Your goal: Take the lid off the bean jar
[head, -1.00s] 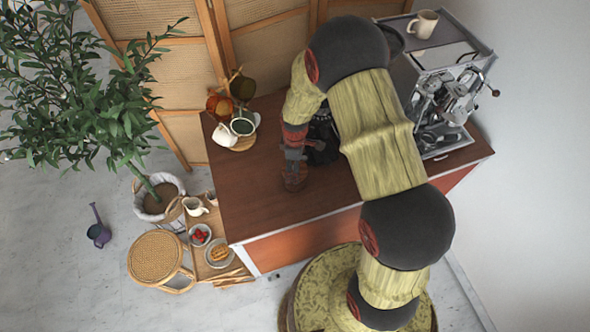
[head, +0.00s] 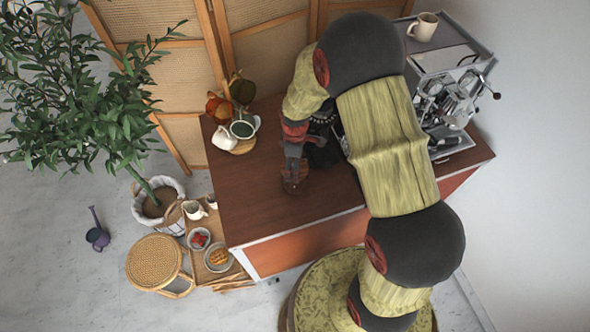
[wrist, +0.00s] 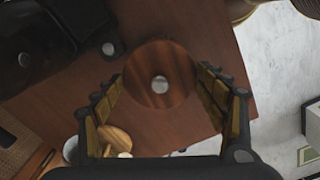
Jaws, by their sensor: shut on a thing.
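The lid (wrist: 158,62) is a round, dark wooden disc with a small metal knob in its middle, seen from above in the wrist view. My gripper (wrist: 161,78) has one finger at each side of the lid, against its rim, and is shut on it. In the head view my gripper (head: 293,168) points down at the bean jar (head: 295,187), a small dark reddish-brown shape on the wooden counter. The lid hides the jar's body in the wrist view. I cannot tell whether the lid is apart from the jar.
The counter (head: 245,200) is bare in front of and left of the jar. Cups on a round board (head: 243,146) stand at the back left. A coffee machine (head: 445,105) stands at the right. A dark appliance, partly hidden by my arm, is close to the jar.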

